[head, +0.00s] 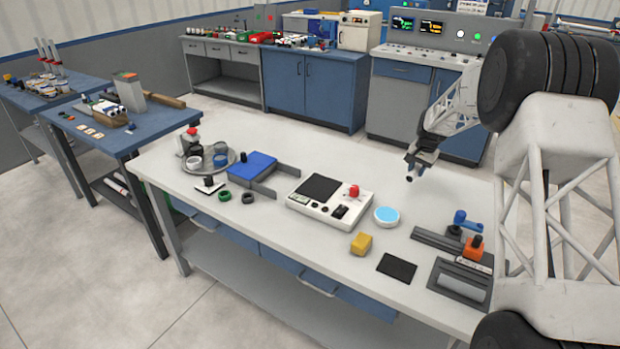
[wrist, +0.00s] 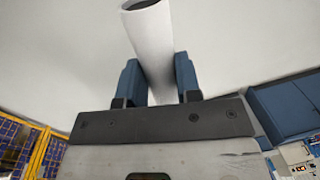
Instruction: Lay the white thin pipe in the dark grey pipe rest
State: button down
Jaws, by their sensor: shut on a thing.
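My gripper (wrist: 160,85) is shut on the white thin pipe (wrist: 155,40) in the wrist view. Its two blue fingers clasp the pipe from both sides, and the pipe's open end points away from the gripper. In the head view my gripper (head: 413,166) hangs above the back right part of the table; the pipe there is too small to make out clearly. A dark grey holder (head: 442,277) with a pale cylinder-like shape in it sits at the table's front right, nearer the camera than my gripper. I cannot tell for sure whether it is the pipe rest.
An orange block (head: 474,250), a blue-handled item (head: 466,219) and a dark grey bar (head: 436,244) crowd around the holder. A yellow block (head: 361,244), a black pad (head: 397,267) and a blue-topped disc (head: 387,216) lie left of it. A control box (head: 325,198) stands mid-table.

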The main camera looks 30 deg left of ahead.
jog(key=s+a+r+m, duration=0.1)
jog(key=a, duration=0.7)
jog(key=s+a+r+m, duration=0.1)
jog(key=s+a, duration=0.1)
jog(key=a, duration=0.7)
jog(key=r+m+y, duration=0.1)
jog(key=r, duration=0.1)
send_over(330, 173)
jog(key=shift+s+d+f+t, duration=0.15)
jog(key=shift+s+d+t, duration=0.15)
jog(key=shift+t, duration=0.1)
jog(key=shift+s+d+x, duration=0.1)
jog(key=shift+d+x, duration=0.1)
jog(key=shift+x, duration=0.8)
jog(key=shift+s+d+x, duration=0.1)
jog(key=shift+d+x, duration=0.1)
jog(key=shift+x, duration=0.85)
jog(key=shift+s+d+x, duration=0.1)
jog(key=shift+d+x, duration=0.15)
jog(key=shift+x, duration=0.75)
jog(key=shift+w+f, duration=0.1)
jog(key=shift+f, duration=0.15)
jog(key=shift+d+x, duration=0.2)
jog(key=shift+x, duration=0.65)
jog(key=shift+d+x, duration=0.15)
jog(key=shift+x, duration=0.75)
jog(key=shift+f, duration=0.15)
jog(key=c, duration=0.8)
grip_release()
